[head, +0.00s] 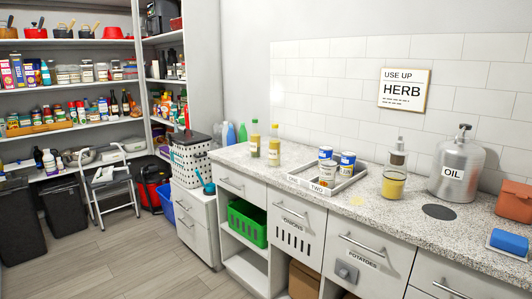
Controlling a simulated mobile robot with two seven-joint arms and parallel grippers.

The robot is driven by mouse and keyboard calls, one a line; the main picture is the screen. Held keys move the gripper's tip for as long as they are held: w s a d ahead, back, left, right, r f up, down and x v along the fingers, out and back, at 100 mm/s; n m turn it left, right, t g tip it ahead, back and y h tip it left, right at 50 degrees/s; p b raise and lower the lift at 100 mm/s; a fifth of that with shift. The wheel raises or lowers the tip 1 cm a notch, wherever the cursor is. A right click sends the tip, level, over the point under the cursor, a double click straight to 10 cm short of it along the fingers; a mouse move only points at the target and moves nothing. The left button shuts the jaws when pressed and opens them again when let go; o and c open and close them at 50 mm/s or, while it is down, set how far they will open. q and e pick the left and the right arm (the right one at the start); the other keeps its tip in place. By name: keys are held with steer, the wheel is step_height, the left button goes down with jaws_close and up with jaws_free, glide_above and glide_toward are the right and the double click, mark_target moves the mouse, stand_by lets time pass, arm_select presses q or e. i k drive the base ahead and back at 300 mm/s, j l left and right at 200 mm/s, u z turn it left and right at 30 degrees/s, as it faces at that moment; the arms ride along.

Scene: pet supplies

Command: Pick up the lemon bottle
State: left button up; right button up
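Two slim bottles stand upright on the left end of the speckled counter (310,163). A dispenser (394,183) with yellow contents stands farther right on the counter. Labels on these are too small to read, so I cannot tell which is the lemon bottle. Neither of my grippers is in view.
A tray (345,184) with blue-and-white cans is mid-counter. A large OIL canister (455,168), an orange-brown box (514,201) and a blue item (509,241) are at right. Shelves (65,43), a step stool (108,182) and bins stand left. Floor (110,250) is clear in front.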

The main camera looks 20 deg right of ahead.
mark_target(274, 141)
steer(key=i+j+z, duration=0.1)
steer(key=i+z, duration=0.3)
steer(key=i+j+z, duration=0.6)
steer(key=z, duration=0.2)
steer(key=i+j+z, duration=0.55)
steer(key=j+z, duration=0.25)
steer(key=z, duration=0.15)
